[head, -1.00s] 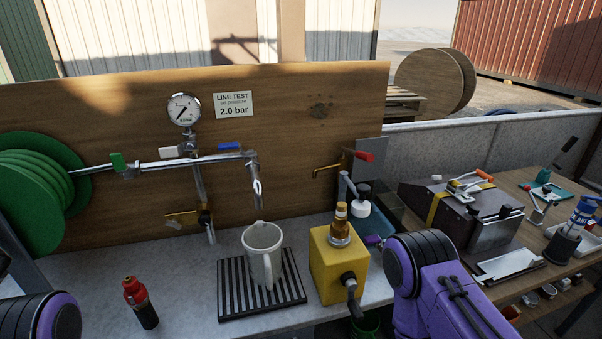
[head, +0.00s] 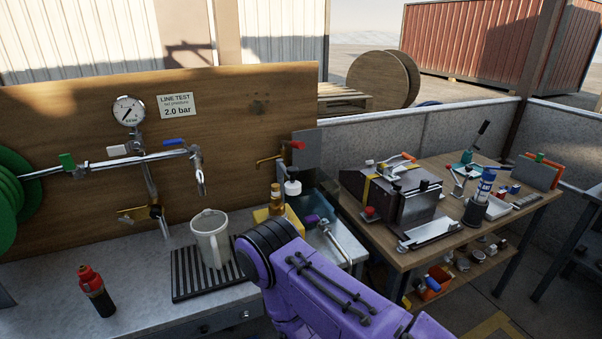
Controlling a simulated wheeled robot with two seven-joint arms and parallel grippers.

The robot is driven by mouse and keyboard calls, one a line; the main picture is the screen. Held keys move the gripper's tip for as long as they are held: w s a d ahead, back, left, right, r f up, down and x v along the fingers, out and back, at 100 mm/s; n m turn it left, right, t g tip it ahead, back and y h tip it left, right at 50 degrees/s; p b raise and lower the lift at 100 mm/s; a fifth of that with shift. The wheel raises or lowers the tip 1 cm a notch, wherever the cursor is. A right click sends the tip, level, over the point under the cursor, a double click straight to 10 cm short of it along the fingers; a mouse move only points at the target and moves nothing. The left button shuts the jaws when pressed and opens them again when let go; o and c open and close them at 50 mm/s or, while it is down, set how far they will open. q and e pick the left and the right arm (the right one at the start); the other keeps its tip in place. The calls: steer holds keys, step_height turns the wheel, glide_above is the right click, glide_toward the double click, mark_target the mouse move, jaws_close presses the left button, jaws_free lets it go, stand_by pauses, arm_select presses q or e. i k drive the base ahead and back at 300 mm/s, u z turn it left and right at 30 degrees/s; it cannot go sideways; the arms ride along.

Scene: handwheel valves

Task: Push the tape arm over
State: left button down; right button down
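A dark box-shaped machine (head: 412,207) stands on the wooden table at the right, with a yellow band over its left part. On its top lies a light metal arm (head: 388,163) with an orange-red grip, which looks like the tape arm. It lies low along the top; its exact angle is too small to tell. My purple right arm crosses the lower middle of the head view, to the left of and nearer than the machine. Neither gripper can be made out in this view, and nothing is seen touching the arm.
On the grey bench are a white jug (head: 209,242) on a black ribbed mat (head: 190,284), a red-capped bottle (head: 97,292) and a partly hidden yellow block (head: 262,215). A board (head: 85,205) carries pipes and a gauge.

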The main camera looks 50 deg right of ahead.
mark_target(292, 187)
steer(key=k, duration=0.3)
steer(key=z, duration=0.8)
